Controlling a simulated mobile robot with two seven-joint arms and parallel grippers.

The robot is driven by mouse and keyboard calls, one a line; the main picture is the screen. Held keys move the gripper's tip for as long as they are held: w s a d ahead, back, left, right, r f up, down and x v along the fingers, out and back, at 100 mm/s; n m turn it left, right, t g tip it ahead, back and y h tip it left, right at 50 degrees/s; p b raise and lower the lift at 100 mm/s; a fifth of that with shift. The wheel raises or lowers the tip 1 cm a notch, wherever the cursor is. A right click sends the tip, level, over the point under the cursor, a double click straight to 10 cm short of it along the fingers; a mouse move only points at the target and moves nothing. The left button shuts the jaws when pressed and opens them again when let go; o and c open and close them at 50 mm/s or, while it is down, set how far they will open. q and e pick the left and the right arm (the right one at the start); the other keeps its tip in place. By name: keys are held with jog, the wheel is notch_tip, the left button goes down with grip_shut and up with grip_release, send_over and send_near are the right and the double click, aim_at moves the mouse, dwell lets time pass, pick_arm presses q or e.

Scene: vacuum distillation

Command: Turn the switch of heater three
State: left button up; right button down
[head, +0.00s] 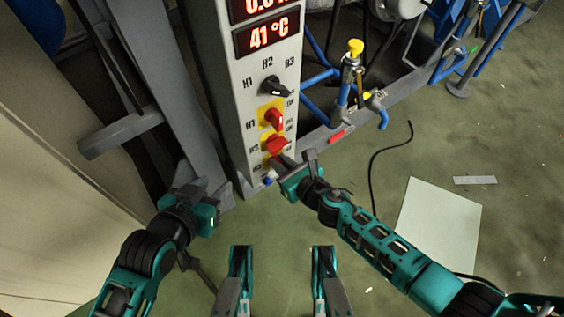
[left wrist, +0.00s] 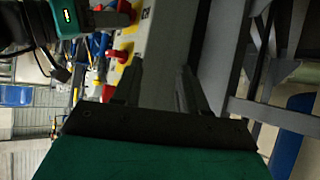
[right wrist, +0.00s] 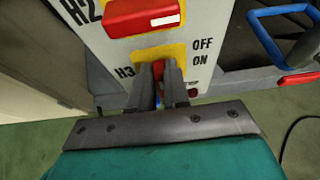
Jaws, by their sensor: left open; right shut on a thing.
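The grey control panel (head: 232,85) stands upright, with red switches on yellow plates beside the labels H1, H2 and H3. The heater three switch (right wrist: 158,70) is red and sits beside the H3 label, below the red H2 switch (right wrist: 144,16). My right gripper (right wrist: 160,78) is shut on the H3 switch, its fingers hiding most of it. In the head view my right gripper (head: 283,165) covers that switch at the panel's lower end. My left gripper (head: 207,190) is open and empty, left of the panel's foot; its spread fingers also show in the left wrist view (left wrist: 158,88).
Above are the H1 switch (head: 274,119), a black selector knob (head: 276,87) and a red temperature display (head: 268,34) reading 41 °C. Blue pipes with a yellow-topped valve (head: 354,48) stand right of the panel. A grey metal frame (head: 180,100) stands close on the left.

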jog(key=shift+w+d+f+m+g+y+b, duration=0.1)
jog(key=shift+w+d+m+g+y+b, duration=0.1)
jog(key=shift+m+y, duration=0.3)
jog(key=shift+w+d+f+m+g+y+b, duration=0.1)
jog(key=shift+d+m+g+y+b, duration=0.15)
jog(key=shift+m, duration=0.45)
pick_arm(q)
jog(key=shift+w+d+f+h+b, duration=0.3)
jog(key=shift+d+f+b, duration=0.25)
jog(key=shift+b, duration=0.55)
pick_arm(e)
jog(key=m+y, duration=0.2)
jog(key=m, duration=0.1)
jog(key=d+f+m+y, duration=0.1)
jog(key=m+y, duration=0.1)
jog(key=m, duration=0.2)
jog(key=w+f+m+y, duration=0.1)
jog(key=m+y, duration=0.1)
jog(key=m, duration=0.2)
jog(key=shift+d+f, duration=0.15)
pick_arm(q)
jog(key=shift+s+a+f, duration=0.1)
jog(key=shift+s+f, duration=0.05)
jog(key=shift+s, duration=0.1)
pick_arm(e)
jog(key=shift+g, duration=0.35)
jog(key=c, duration=1.1)
grip_release()
pick_arm(q)
jog(key=shift+w, duration=0.1)
